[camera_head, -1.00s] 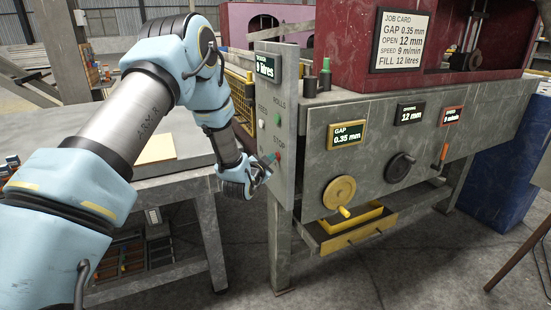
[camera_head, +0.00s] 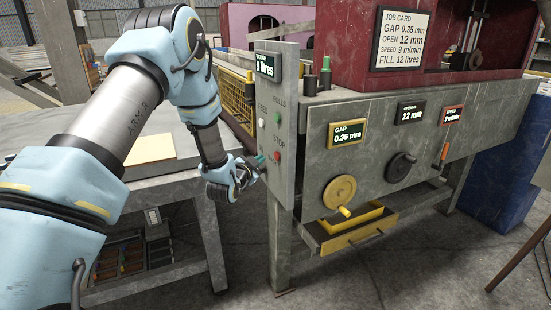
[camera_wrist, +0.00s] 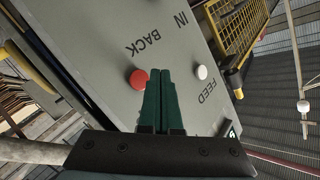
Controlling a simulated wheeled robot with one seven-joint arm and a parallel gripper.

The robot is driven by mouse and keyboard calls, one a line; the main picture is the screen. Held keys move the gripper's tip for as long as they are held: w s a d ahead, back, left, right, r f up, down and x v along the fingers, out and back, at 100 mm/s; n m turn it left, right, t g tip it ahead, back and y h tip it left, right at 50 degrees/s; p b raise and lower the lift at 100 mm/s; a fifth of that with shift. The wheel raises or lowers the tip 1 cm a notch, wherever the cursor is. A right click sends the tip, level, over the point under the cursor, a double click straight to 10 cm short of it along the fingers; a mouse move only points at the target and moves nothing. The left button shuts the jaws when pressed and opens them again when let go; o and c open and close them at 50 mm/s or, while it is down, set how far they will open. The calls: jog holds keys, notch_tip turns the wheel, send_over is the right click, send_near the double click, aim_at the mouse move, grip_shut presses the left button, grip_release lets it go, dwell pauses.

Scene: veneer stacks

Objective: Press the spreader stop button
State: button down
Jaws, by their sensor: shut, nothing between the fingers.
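The red stop button (camera_head: 277,156) is on the grey control panel (camera_head: 284,75), under the word STOP in the head view. In the wrist view a red button (camera_wrist: 138,78) shows just left of my fingertips. My gripper (camera_head: 261,158) is in front of the panel's left side, its dark green fingers pointing at the panel. In the wrist view my gripper (camera_wrist: 158,72) is shut and empty. Its fingers cover part of the panel. I cannot tell whether the tips touch the panel.
A white feed button (camera_head: 261,123) and a green rolls button (camera_head: 278,118) sit higher on the panel. A yellow handwheel (camera_head: 339,190) and an open yellow drawer (camera_head: 345,237) are to the right. A grey table (camera_head: 176,172) stands behind my arm.

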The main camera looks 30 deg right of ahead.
jog(key=shift+w+a, duration=0.15)
jog(key=shift+a, duration=1.25)
